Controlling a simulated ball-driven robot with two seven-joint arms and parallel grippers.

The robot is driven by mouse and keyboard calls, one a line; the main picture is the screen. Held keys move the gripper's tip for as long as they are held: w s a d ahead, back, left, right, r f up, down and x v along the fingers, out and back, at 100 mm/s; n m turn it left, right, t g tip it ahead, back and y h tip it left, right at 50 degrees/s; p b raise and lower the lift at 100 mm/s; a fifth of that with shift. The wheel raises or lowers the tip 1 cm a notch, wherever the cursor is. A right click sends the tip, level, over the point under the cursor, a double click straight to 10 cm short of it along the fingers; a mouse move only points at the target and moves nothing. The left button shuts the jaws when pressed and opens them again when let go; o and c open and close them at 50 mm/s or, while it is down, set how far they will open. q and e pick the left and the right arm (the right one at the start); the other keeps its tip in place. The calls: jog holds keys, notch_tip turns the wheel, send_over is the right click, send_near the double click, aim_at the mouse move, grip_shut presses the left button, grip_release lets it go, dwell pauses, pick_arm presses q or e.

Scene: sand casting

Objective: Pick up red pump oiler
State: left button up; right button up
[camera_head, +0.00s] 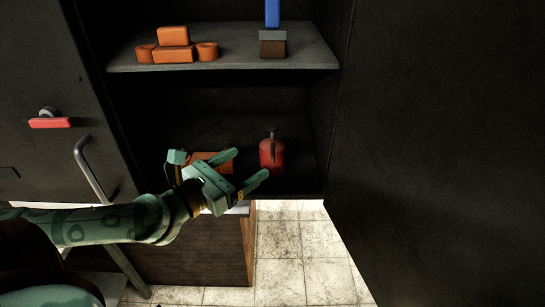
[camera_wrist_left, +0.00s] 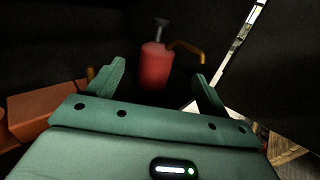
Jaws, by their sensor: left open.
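The red pump oiler (camera_head: 271,154) stands upright on the dark lower shelf of the cabinet, near its right side. In the left wrist view the oiler (camera_wrist_left: 154,68) shows a grey pump top and a brownish spout pointing right. My left gripper (camera_head: 251,167) is open and empty, in front of the shelf and just left of the oiler. In the left wrist view the oiler appears beyond and between the two open fingers (camera_wrist_left: 158,80), apart from them. My right gripper is not in view.
Orange bricks (camera_head: 208,157) lie on the lower shelf behind my left gripper, partly hidden. The upper shelf (camera_head: 229,62) holds several orange pieces (camera_head: 174,54) and a brush-like tool with a blue handle (camera_head: 272,14). A dark panel (camera_head: 435,130) stands at the right.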

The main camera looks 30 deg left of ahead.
aim_at(263, 150)
pick_arm(q)
jog(key=shift+x, duration=0.95)
jog(key=shift+w+d+p, duration=0.1)
jog(key=shift+w+p, duration=0.2)
jog(key=shift+w, duration=0.3)
jog(key=p+x, duration=0.2)
jog(key=x, duration=0.2)
jog(key=shift+w+r, duration=0.15)
jog(key=shift+w, duration=0.35)
jog(key=shift+s, duration=0.15)
jog(key=shift+c, duration=0.7)
jog(key=c, duration=1.2)
